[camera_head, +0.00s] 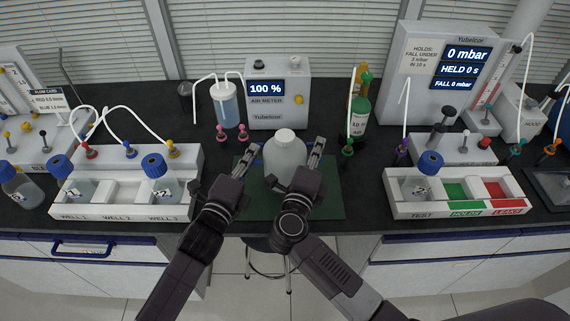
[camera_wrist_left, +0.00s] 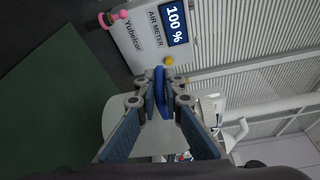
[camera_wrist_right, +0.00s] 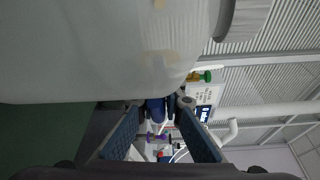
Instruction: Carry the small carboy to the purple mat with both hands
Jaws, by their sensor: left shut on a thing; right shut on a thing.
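The small carboy (camera_head: 285,158) is a translucent white bottle with a white cap, upright between my grippers over a dark green mat (camera_head: 325,200). My left gripper (camera_head: 251,158) is at its left side, shut on a blue handle, which shows in the left wrist view (camera_wrist_left: 160,88). My right gripper (camera_head: 317,152) is at its right side, shut on a blue part in the right wrist view (camera_wrist_right: 155,108). The carboy's body (camera_wrist_right: 100,50) fills much of that view. Whether its base touches the mat is hard to tell. I see no purple mat.
The air meter (camera_head: 278,95) stands behind the carboy, with a blue-liquid bottle (camera_head: 225,105) to its left and a green bottle (camera_head: 360,112) to its right. A well rack (camera_head: 120,212) lies left, a test tray (camera_head: 455,210) right. Bare counter flanks the mat.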

